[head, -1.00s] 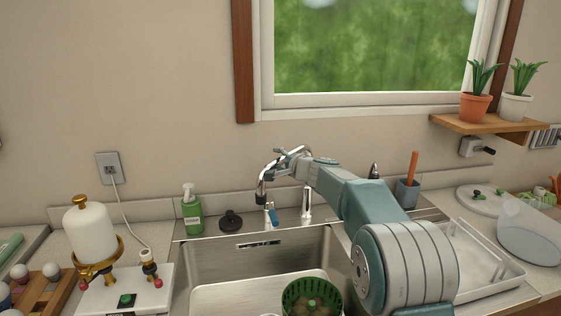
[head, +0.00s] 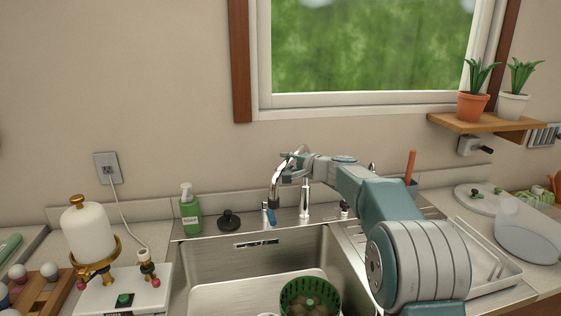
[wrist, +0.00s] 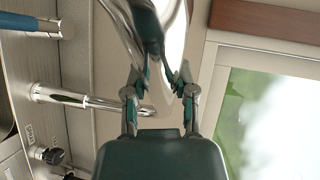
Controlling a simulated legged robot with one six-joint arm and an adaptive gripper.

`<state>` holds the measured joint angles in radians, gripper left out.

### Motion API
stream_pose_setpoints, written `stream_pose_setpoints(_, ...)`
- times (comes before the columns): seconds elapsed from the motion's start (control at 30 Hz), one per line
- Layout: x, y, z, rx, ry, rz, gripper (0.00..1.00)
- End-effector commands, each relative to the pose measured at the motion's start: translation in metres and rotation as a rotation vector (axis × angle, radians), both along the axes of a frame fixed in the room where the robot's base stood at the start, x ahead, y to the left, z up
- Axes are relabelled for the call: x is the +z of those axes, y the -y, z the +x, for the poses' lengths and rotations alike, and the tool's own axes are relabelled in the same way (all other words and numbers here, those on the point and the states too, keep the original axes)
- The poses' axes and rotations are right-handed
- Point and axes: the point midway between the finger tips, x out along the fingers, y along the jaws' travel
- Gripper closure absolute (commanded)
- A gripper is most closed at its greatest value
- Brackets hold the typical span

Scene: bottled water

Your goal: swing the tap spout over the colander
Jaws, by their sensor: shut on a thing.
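The chrome tap spout (head: 275,184) arches above the back of the sink, its outlet end pointing down. My gripper (head: 287,171) is shut on the spout near its top. In the wrist view my gripper (wrist: 160,62) has its fingers on either side of the shiny spout (wrist: 126,22); the exact contact is partly hidden. The green colander (head: 310,293), with roundish brown items in it, sits at the front right of the sink, cut by the lower picture edge. The spout's outlet is behind and left of the colander.
The steel sink (head: 215,262) holds a white board or tray (head: 235,297) beside the colander. A green soap bottle (head: 190,212) and a dark plug (head: 229,220) stand on the back rim. A cup with an orange-handled brush (head: 411,168) is right, behind my arm.

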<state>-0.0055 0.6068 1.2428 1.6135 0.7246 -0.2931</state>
Motion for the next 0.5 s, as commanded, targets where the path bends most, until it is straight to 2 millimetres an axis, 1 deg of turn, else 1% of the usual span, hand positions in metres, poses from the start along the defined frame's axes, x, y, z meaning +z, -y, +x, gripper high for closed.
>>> stream_pose_setpoints(0.03,-0.001,0.013,0.000,0.021,-0.001,-0.001,1.00)
stream_pose_setpoints(0.2,-0.002,0.033,-0.006,0.158,-0.001,0.000,1.00)
stream_pose_setpoints(0.5,-0.002,0.056,-0.011,0.324,-0.001,-0.003,1.00)
